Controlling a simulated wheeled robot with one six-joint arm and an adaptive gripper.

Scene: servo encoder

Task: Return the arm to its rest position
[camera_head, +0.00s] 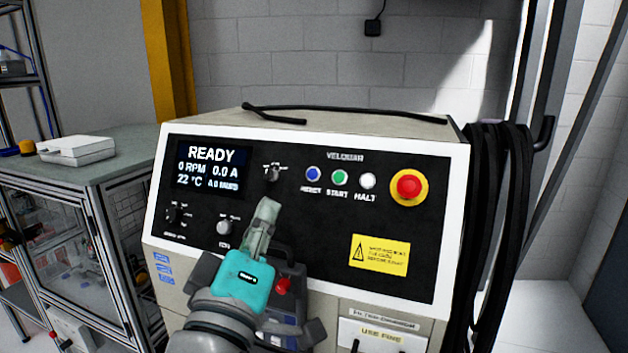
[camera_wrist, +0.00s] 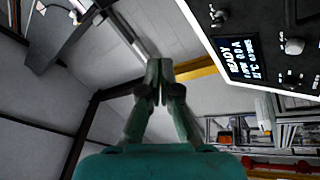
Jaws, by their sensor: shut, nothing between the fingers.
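My gripper (camera_head: 264,222) is in front of the lower middle of the machine's black control panel (camera_head: 300,262) in the head view. Its fingers point up and are closed together with nothing between them. In the wrist view the closed fingertips (camera_wrist: 159,68) show against the ceiling and wall. The gap between the fingers and the panel is hard to judge. My arm comes up from the bottom of the head view and hides part of the panel's lower edge.
The panel has a display (camera_head: 211,168) reading READY, blue, green and white buttons, and a red emergency stop (camera_head: 408,187). Black cables (camera_head: 497,220) hang at the machine's right side. A glass-sided cabinet (camera_head: 70,235) with a white case (camera_head: 76,150) stands at left.

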